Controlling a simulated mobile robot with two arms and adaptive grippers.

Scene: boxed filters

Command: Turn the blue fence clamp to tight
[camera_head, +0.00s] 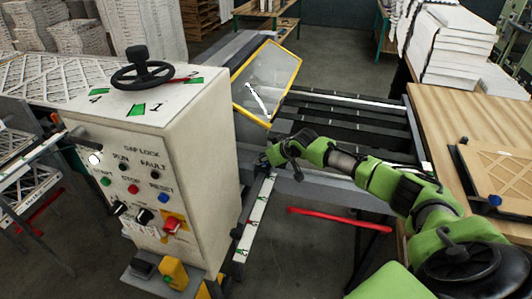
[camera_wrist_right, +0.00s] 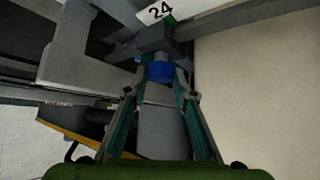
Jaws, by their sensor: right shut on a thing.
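The blue fence clamp (camera_wrist_right: 160,71) shows in the right wrist view as a small blue band under a dark block. My right gripper (camera_wrist_right: 160,78) is shut on it, with one finger on each side. In the head view my right gripper (camera_head: 268,157) is at the far end of the green arm, beside the numbered rail (camera_head: 257,208). The clamp cannot be made out there behind the gripper. How far the clamp is turned cannot be told. My left gripper is not in view.
A white control cabinet (camera_head: 205,135) with a black handwheel (camera_head: 142,70) stands left of the gripper. A yellow-framed clear guard (camera_head: 266,82) tilts above the slatted bed. A red bar (camera_head: 340,220) lies in front. A wooden table (camera_head: 450,110) is at right.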

